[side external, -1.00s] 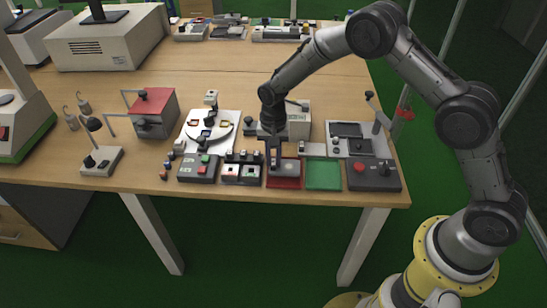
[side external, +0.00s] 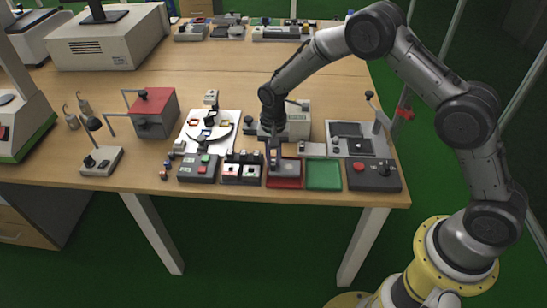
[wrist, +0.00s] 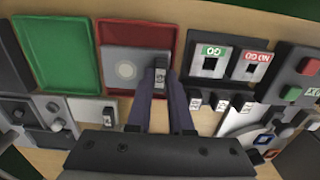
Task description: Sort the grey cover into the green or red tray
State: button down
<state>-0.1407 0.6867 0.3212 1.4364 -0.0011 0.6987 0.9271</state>
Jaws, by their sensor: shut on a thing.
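The grey cover (wrist: 124,66) is a flat square plate with a pale round disc and a small upright block at one edge. It lies within the outline of the red tray (wrist: 142,32), and in the side view the cover (side external: 287,168) is also over the red tray (side external: 283,184). I cannot tell whether it touches the tray floor. My gripper (wrist: 163,88) is shut on the cover's block; in the side view my gripper (side external: 274,160) points down at the tray's left part. The green tray (side external: 323,175) is empty beside it, also in the wrist view (wrist: 58,47).
GO and NO GO gauge blocks (side external: 241,170) stand left of the red tray. A control box with a red button (side external: 372,176) is right of the green tray. A round fixture (side external: 209,127) and a beige box (side external: 298,120) stand behind. The table's front edge is close.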

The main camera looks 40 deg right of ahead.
aim_at(274, 162)
jog(key=shift+f, duration=0.65)
dwell(0.5)
jog(key=c, duration=0.7)
grip_release()
jog(key=shift+c, duration=0.2)
jog(key=shift+r, duration=3)
